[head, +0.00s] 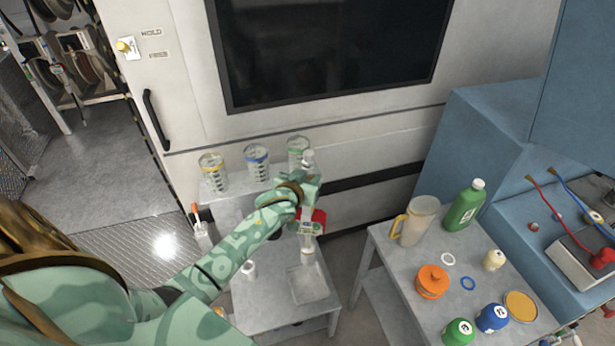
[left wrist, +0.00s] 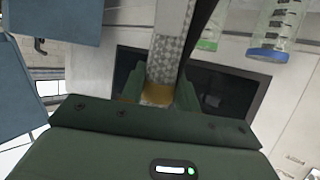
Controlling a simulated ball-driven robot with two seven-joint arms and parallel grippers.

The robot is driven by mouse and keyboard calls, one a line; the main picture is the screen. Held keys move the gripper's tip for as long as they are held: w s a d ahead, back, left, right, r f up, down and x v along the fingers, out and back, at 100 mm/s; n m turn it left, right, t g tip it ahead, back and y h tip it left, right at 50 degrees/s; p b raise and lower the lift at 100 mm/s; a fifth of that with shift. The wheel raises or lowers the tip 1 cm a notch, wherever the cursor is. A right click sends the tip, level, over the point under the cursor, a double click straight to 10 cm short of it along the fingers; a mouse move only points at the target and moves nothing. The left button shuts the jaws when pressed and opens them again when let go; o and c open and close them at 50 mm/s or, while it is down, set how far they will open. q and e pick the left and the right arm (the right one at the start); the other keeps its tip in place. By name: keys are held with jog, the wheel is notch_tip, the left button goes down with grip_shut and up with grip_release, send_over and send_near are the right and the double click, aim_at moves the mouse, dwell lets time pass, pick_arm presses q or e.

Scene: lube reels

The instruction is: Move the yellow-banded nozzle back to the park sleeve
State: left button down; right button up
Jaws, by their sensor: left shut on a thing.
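My left gripper (head: 306,227) is shut on a slim upright piece with a mottled grey shaft, which I take to be the yellow-banded nozzle (left wrist: 169,52). In the left wrist view, an amber-yellow band shows on it between the green fingers (left wrist: 158,95). In the head view, my gripper covers much of it; a pale lower end (head: 308,250) hangs above a square grey tray (head: 330,290), apparently clear of it. A red part shows beside the gripper. I cannot tell which thing is the park sleeve. My right gripper is not in view.
Clear jars with yellow (head: 212,172), blue (head: 257,162) and green (head: 298,152) bands stand behind my arm. A right-hand table (head: 400,280) holds a jug (head: 415,222), a green bottle (head: 465,206), an orange pot (head: 432,281) and several small containers. A white tool cup (head: 202,234) is at left.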

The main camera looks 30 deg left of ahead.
pick_arm(q)
jog(key=shift+f, duration=0.35)
dwell(0.6)
jog(key=c, duration=1)
grip_release()
jog(key=shift+o, duration=0.3)
jog(key=shift+f, duration=0.1)
jog(key=v, duration=1.6)
jog(key=shift+p, duration=0.3)
jog(key=shift+s, duration=0.1)
